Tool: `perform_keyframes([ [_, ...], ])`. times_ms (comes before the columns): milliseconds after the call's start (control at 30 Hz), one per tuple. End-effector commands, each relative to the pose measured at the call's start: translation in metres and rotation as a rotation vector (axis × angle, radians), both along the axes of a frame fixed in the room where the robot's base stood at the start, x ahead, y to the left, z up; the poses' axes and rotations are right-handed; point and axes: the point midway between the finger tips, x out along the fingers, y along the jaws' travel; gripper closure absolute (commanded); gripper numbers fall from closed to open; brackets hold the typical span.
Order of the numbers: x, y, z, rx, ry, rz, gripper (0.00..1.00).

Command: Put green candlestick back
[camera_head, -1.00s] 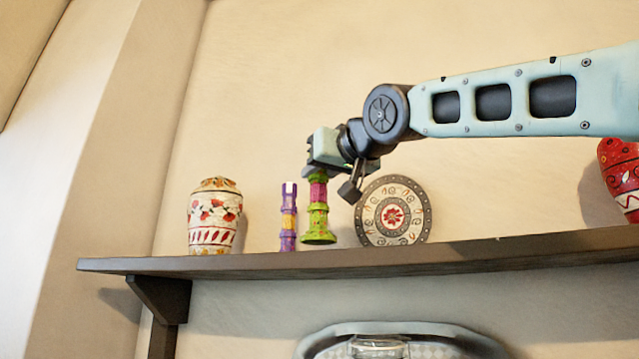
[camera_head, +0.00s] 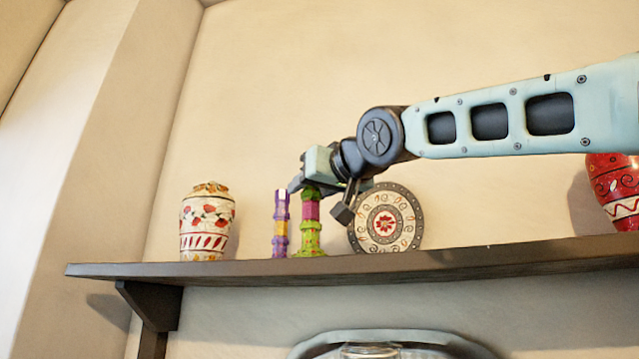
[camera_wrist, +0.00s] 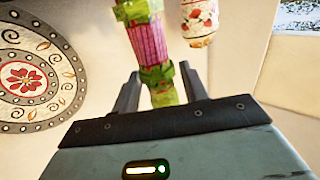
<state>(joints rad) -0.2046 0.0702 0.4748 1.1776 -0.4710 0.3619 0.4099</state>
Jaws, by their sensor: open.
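The green candlestick (camera_head: 311,222), green with a pink middle band, stands upright on the shelf (camera_head: 400,262) in the head view. My gripper (camera_head: 312,188) is open at the top of the candlestick. In the wrist view the candlestick (camera_wrist: 148,42) runs up from between the two open fingers of my gripper (camera_wrist: 160,92).
A purple and yellow candlestick (camera_head: 280,225) stands close on the left. A patterned vase (camera_head: 207,222) is farther left. A round decorated plate (camera_head: 385,222) leans on the right. A red vase (camera_head: 614,190) stands far right.

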Motion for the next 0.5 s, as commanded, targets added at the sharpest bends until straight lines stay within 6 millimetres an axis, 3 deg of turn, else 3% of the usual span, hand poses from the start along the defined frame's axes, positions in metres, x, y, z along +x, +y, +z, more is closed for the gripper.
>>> perform_keyframes([
  [167, -0.015, -0.010, 0.000, 0.001, -0.004, -0.003, 0.56],
  [500, -0.077, -0.044, -0.003, 0.003, -0.004, -0.002, 0.56],
])
